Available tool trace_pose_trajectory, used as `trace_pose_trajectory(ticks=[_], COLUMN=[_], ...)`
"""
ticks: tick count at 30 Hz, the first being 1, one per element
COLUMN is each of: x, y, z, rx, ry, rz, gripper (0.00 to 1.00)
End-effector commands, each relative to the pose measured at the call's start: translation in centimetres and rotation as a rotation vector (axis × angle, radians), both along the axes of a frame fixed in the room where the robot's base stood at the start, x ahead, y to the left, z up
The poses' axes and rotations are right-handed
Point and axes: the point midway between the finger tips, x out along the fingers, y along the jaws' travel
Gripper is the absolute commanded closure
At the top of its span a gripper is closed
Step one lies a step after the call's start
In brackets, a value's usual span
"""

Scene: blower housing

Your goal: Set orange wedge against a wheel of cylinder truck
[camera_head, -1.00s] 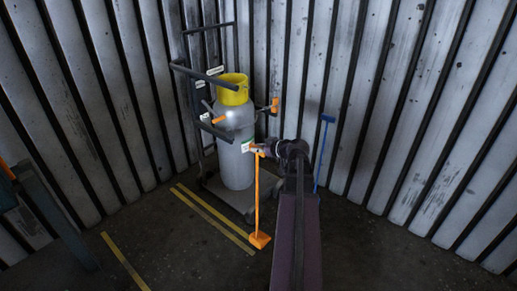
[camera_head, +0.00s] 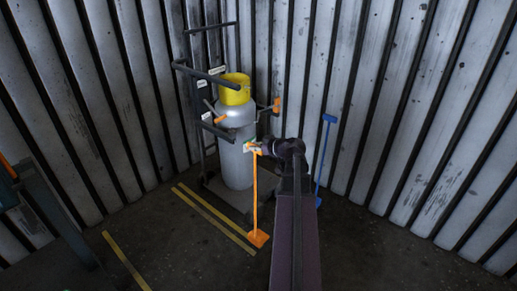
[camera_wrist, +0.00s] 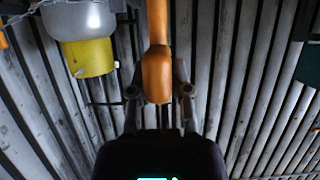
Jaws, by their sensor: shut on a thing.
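The orange wedge (camera_head: 258,238) is a small block at the bottom of a long, upright orange handle. It is at or just above the floor, in front of the truck's near right corner; I cannot tell if it touches the floor. My gripper (camera_head: 254,148) is shut on the handle's upper end. In the wrist view the orange handle (camera_wrist: 157,75) runs between my two fingers. The cylinder truck (camera_head: 207,72) carries an upright grey cylinder (camera_head: 237,160) with a yellow cap (camera_head: 234,90). Its wheels are dark and hard to make out; my arm hides part of its right side.
A blue long-handled tool (camera_head: 324,155) leans at the ribbed metal wall, right of my arm. Yellow floor lines (camera_head: 215,215) run left of the wedge. A blue-grey frame (camera_head: 55,215) stands at the left edge.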

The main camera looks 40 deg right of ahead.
Motion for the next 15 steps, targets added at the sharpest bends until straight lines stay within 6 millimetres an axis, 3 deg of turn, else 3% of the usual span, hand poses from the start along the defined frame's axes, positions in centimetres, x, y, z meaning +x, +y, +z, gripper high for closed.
trace_pose_trajectory(ticks=[15], x=[3.5], y=[0.2], z=[-0.8], rx=[0.0], ry=[-0.001], rz=[0.0], gripper=[1.0])
